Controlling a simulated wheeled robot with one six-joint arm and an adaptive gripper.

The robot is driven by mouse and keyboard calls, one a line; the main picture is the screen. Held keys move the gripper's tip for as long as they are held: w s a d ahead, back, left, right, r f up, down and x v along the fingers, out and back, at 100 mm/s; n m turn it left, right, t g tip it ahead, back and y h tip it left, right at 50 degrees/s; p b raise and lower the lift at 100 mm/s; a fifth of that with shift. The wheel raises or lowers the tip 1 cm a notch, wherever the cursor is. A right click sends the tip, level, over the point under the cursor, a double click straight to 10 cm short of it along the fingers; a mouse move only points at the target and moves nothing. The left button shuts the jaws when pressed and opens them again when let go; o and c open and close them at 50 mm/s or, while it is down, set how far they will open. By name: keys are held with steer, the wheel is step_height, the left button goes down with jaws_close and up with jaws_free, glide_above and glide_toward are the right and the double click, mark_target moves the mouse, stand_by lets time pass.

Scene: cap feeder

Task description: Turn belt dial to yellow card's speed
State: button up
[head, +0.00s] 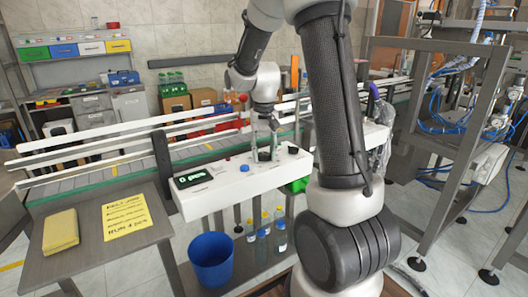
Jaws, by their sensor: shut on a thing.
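The yellow card (127,215) lies flat on the grey side table at the left, with handwritten lines too small to read. A white control box (230,193) stands in front of the conveyor, with a dark display (193,178) whose digits I cannot read. My gripper (264,147) points down over the box top and is shut on the dark belt dial (264,155), which its fingers partly hide. The dial's pointer and scale cannot be made out.
A blue button (244,168) and a black knob (293,149) sit on the box either side of the dial. A yellow pad (61,230) lies beside the card. A blue bin (211,258) and several bottles (262,245) stand below. Conveyor rails (90,150) run behind.

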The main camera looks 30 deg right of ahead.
mark_target(264, 154)
steer(key=m, duration=0.6)
stand_by(0.6)
steer(key=o, duration=1)
steer(key=shift+r, duration=0.1)
step_height(264, 154, up, 12)
steer(key=shift+f, duration=0.1)
